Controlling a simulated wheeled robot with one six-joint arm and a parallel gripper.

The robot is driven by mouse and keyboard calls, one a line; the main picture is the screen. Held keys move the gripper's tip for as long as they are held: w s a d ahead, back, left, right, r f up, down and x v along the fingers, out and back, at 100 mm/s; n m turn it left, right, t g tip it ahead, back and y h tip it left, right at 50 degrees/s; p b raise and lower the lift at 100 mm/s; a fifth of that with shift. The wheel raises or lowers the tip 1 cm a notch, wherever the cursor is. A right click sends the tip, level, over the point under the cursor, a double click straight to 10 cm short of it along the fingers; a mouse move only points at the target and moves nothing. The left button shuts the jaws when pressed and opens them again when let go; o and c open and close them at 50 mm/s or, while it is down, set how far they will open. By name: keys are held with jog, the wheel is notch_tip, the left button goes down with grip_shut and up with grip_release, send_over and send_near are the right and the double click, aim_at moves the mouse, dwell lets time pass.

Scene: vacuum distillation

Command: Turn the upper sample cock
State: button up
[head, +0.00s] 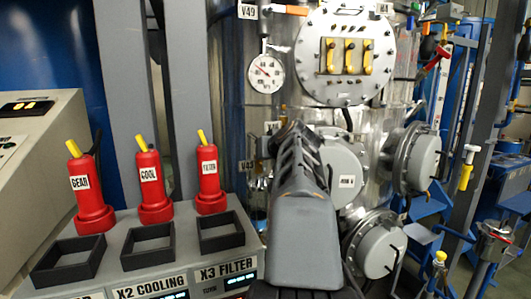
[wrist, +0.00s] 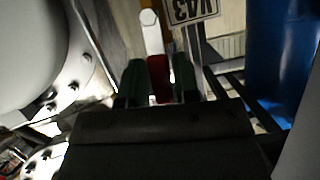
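A cock with a white rounded end (wrist: 150,20), a white stem and a red part (wrist: 159,80) shows at the top middle of the wrist view. I cannot tell whether it is the upper sample cock. A tag reading V43 (wrist: 193,8) appears upside down beside it. My gripper (wrist: 159,75) has its two dark green fingers on either side of the red part, with hardly any gap. I cannot tell whether they press on it. In the head view my arm hides the gripper and this cock. There, an orange-handled cock (head: 290,10) sits near the V49 tag (head: 247,11).
A round gauge (head: 266,72) and a flanged plate with yellow-framed windows (head: 347,57) are on the metal vessel. Flanged ports (head: 418,158) stick out at the right. Red bottles (head: 150,187) stand on a console at the left. A blue cylinder (wrist: 280,60) is close by in the wrist view.

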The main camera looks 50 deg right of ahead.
jog(key=shift+o, duration=1.3)
jog(key=shift+r, duration=0.1)
jog(key=v, duration=1.3)
jog(key=shift+s+a, duration=0.25)
